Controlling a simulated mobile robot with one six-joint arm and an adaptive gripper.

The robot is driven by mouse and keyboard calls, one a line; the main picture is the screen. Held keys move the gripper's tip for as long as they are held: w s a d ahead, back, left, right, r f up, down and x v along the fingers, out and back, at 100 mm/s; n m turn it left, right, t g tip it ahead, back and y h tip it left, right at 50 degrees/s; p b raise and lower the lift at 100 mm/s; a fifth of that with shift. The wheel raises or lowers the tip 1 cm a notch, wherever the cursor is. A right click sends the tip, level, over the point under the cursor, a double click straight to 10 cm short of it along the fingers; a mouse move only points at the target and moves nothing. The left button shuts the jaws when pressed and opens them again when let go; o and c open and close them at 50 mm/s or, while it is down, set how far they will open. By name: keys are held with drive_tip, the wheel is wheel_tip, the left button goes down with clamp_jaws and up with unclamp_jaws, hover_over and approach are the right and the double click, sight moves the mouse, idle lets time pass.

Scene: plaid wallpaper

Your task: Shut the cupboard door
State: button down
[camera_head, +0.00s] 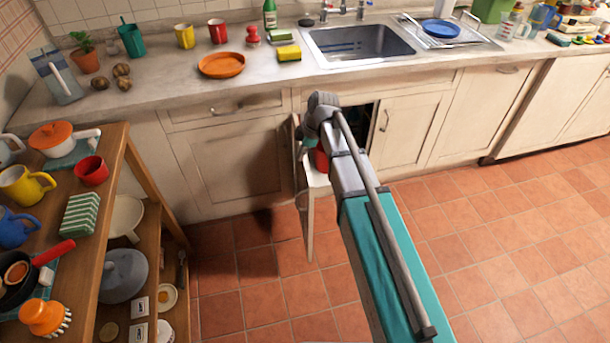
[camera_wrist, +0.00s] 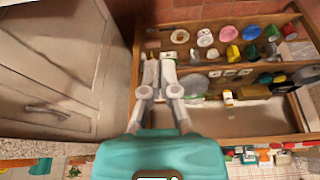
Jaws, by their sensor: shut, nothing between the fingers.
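The cupboard door (camera_head: 310,228) under the sink stands open and juts out toward the room, seen almost edge-on in the head view. A strip of the dark cupboard opening (camera_head: 371,117) shows to the right of my arm. My wrist hangs over the door's upper part and hides much of it; my fingers are hidden there. In the wrist view, my gripper (camera_wrist: 159,60) has its two fingers close together, with nothing between them. I cannot tell whether it touches the door.
Closed cabinet fronts (camera_head: 232,170) lie left of the opening, also in the wrist view (camera_wrist: 45,75). A wooden shelf unit (camera_head: 150,175) with mugs and pots stands at left. The counter (camera_head: 150,98) holds dishes beside the sink (camera_head: 360,42). The tiled floor (camera_head: 470,240) is clear at right.

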drive_tip(key=shift+f, duration=0.1)
wheel_tip(320, 180, down, 9)
drive_tip(key=b, duration=0.9)
drive_tip(key=shift+d, duration=0.35)
idle(0.4)
drive_tip(key=shift+f, duration=0.1)
idle(0.4)
